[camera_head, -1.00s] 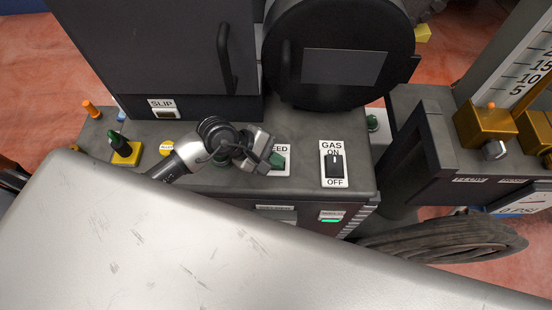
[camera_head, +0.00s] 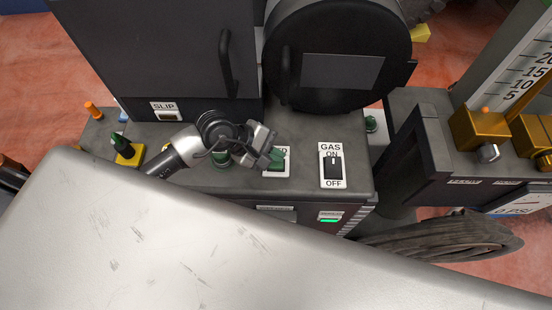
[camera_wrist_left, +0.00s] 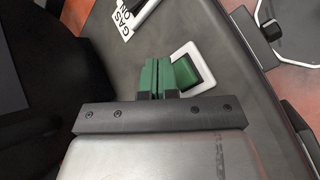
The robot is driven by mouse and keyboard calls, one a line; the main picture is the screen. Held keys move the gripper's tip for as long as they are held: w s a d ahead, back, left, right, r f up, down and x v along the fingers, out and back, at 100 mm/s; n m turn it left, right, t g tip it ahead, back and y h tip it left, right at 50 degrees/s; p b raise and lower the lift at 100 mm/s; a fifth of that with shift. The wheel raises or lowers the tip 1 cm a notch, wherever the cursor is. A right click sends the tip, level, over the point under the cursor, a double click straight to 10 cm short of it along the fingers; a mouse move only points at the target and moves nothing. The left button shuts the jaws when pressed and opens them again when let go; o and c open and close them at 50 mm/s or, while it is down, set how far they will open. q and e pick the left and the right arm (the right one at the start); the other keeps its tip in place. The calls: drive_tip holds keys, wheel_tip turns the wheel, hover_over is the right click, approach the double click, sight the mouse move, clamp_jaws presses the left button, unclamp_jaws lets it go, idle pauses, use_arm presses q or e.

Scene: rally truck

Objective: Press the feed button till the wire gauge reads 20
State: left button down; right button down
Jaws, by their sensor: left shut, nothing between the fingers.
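The feed button (camera_wrist_left: 186,72) is green in a white frame on the dark console. In the head view its white plate (camera_head: 284,172) shows, with the label partly hidden by my left gripper. My left gripper (camera_head: 273,157) is shut and empty, with its tips over the button's plate. In the left wrist view, its green fingertips (camera_wrist_left: 157,77) are together just left of the button. I cannot tell whether they touch it. An upright scale (camera_head: 527,75) marked 5, 10, 15, 20 stands at the upper right; its reading is not clear. My right gripper is not in view.
The GAS switch (camera_head: 333,166) is right of the feed button. A black drum (camera_head: 340,50) and dark cabinet (camera_head: 150,50) stand behind. A light metal surface (camera_head: 200,235) fills the front.

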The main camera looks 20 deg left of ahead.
sight(275, 165)
use_arm(q)
drive_tip(key=shift+r+p, duration=0.85)
drive_tip(key=shift+r, duration=0.95)
drive_tip(key=shift+f, duration=0.1)
